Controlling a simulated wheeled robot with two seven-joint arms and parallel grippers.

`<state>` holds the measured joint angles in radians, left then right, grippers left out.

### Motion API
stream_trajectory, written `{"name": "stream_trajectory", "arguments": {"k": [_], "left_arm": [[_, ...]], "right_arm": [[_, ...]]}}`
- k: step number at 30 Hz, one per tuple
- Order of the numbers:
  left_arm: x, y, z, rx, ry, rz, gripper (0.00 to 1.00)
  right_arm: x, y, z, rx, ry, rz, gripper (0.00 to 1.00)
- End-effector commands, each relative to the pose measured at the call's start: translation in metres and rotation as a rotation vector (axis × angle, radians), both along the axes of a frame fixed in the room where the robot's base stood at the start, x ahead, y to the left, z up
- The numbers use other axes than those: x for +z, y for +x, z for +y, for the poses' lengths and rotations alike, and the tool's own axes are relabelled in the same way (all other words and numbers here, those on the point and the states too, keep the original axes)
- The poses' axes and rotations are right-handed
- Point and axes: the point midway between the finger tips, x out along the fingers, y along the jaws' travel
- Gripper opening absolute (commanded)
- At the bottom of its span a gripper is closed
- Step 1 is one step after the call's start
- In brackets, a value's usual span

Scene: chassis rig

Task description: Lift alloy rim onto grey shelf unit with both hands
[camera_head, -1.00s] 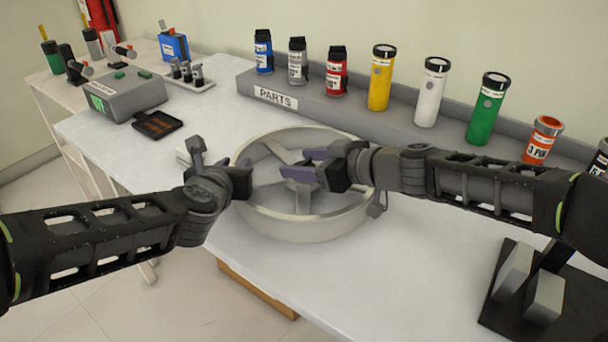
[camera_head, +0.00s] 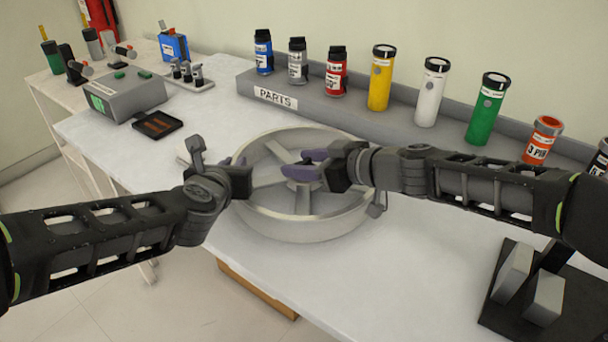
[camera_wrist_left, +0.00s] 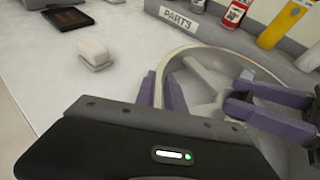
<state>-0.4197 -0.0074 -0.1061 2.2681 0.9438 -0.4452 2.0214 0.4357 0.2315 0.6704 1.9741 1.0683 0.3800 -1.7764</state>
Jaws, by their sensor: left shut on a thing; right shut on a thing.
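The alloy rim (camera_head: 303,229), a light grey wheel with spokes, lies on the white table in the middle of the head view. The grey shelf unit (camera_head: 262,97) labelled PARTS runs behind the rim.
Several coloured bottles and torches, such as the yellow one (camera_head: 381,80), stand on the shelf unit. A white block (camera_wrist_left: 94,54) lies left of the rim. A black stand (camera_head: 550,290) is at the front right. The table (camera_head: 330,275) is clear in front.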

Motion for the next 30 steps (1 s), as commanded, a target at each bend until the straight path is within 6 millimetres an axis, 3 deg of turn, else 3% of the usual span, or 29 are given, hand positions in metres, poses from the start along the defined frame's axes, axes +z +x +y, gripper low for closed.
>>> {"name": "stream_trajectory", "arguments": {"k": [10, 24, 30], "left_arm": [[0.001, -0.001, 0.001, 0.001, 0.002, 0.008, 0.0], [0.041, -0.001, 0.001, 0.001, 0.002, 0.007, 0.0], [0.047, -0.001, 0.001, 0.001, 0.002, 0.008, 0.0]], "right_arm": [[0.006, 0.002, -0.002, -0.006, 0.001, -0.004, 0.0], [0.049, 0.003, -0.002, -0.009, 0.003, -0.006, 0.0], [0.055, 0.003, -0.002, -0.009, 0.003, -0.006, 0.0]]}}
